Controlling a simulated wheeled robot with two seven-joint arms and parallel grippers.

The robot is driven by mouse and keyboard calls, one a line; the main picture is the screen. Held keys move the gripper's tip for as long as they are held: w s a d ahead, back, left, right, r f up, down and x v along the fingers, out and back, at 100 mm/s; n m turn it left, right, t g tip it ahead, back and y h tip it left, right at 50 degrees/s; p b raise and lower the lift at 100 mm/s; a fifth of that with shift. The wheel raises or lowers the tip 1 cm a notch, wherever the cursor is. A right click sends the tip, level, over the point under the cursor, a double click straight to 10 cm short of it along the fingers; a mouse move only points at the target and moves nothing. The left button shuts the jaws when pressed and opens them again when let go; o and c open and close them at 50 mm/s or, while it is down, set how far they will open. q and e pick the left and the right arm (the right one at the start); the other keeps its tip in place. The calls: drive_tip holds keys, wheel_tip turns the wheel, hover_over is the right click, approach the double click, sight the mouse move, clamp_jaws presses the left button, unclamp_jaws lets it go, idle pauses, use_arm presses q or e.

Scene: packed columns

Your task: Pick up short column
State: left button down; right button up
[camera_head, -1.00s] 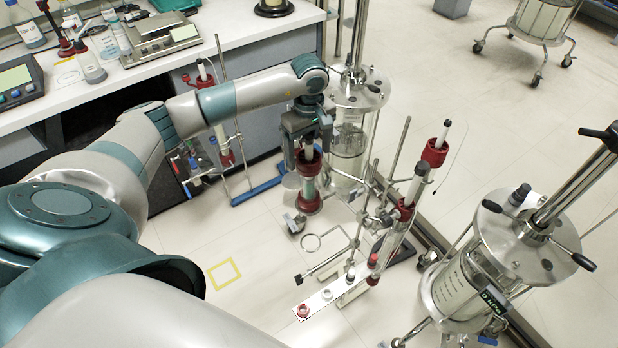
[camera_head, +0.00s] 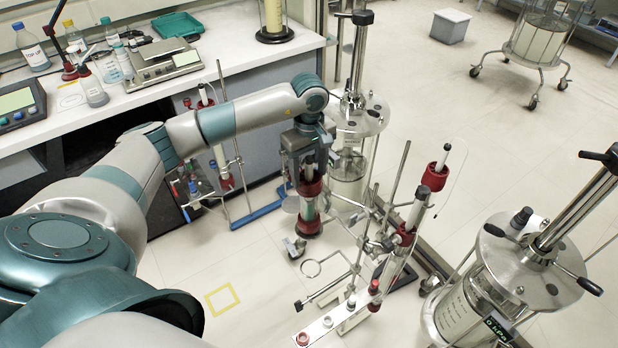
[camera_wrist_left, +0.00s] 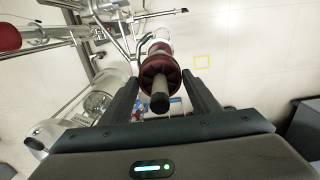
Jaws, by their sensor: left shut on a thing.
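The short column (camera_head: 310,208) has dark red end caps and a greenish middle. My left gripper (camera_head: 308,178) is shut on it and holds it upright above the floor, left of the stand with the open ring. In the left wrist view the column's red cap and dark top fitting (camera_wrist_left: 160,88) sit between the two dark fingers of the left gripper (camera_wrist_left: 163,100). The fingers hide part of the column in the head view. My right gripper is not in view.
A stand with an open ring (camera_head: 312,268) and a taller red-capped column (camera_head: 406,230) is just right of the held column. Steel vessels stand behind (camera_head: 350,165) and at right (camera_head: 475,290). A yellow square (camera_head: 221,299) marks clear floor. The bench (camera_head: 215,65) is at left.

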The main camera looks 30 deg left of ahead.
use_arm(q)
wheel_tip(320, 180, up, 12)
drive_tip(key=b, duration=0.4)
drive_tip(key=shift+w+r+b, duration=0.1)
drive_tip(key=shift+r+b, duration=0.05)
drive_tip(key=shift+b, duration=0.15)
wheel_tip(320, 180, up, 14)
drive_tip(key=shift+b, duration=0.4)
